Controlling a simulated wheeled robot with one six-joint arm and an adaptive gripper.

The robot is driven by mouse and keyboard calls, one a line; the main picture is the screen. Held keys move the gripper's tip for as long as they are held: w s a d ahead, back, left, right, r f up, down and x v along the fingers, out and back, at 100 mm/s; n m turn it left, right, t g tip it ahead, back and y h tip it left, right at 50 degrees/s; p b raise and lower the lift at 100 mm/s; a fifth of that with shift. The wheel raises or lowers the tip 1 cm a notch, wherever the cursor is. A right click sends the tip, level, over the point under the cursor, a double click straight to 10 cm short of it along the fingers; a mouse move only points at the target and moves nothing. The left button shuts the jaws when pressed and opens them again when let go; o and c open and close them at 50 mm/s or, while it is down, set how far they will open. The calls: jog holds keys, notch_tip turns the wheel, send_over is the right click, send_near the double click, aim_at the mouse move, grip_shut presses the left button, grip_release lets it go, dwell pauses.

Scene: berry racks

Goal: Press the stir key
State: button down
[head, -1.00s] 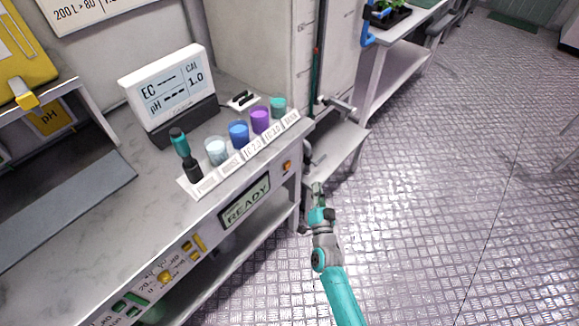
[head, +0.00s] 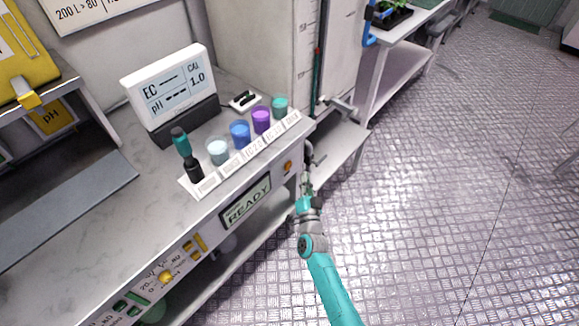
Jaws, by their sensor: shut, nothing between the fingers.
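The bench front carries a panel with a READY display (head: 246,199), an orange button (head: 287,167) near the right corner, yellow keys (head: 194,248), a round yellow knob (head: 166,277) and green keys (head: 126,307). I cannot read which of them is the stir key. My gripper (head: 306,182) is shut and empty. It shows at the bench's right front corner, just right of and below the orange button; the picture does not show clear contact. The fingertips are small and partly lost against the grey parts behind.
On the bench stand an EC/pH meter (head: 171,90), a teal and black probe (head: 187,153) and several coloured cups in a labelled rack (head: 233,163). A grey low shelf (head: 335,142) lies behind my gripper. The metal floor (head: 440,220) to the right is clear.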

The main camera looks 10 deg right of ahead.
aim_at(293, 158)
jog(key=shift+w+a, duration=0.55)
jog(key=shift+w, duration=0.2)
jog(key=shift+w+a, duration=0.55)
jog(key=shift+w, duration=0.15)
jog(key=shift+w, duration=0.1)
dwell(0.4)
jog(key=shift+w+a, duration=0.25)
jog(key=shift+w, duration=0.05)
jog(key=shift+w+a, duration=0.25)
jog(key=shift+w, duration=0.1)
dwell(0.9)
jog(key=shift+s, duration=0.1)
jog(key=shift+s+d, duration=0.5)
jog(key=shift+s, duration=0.15)
jog(key=shift+s+d, duration=0.75)
jog(key=shift+s, duration=0.25)
jog(key=shift+s+d, duration=0.75)
jog(key=shift+s, duration=0.25)
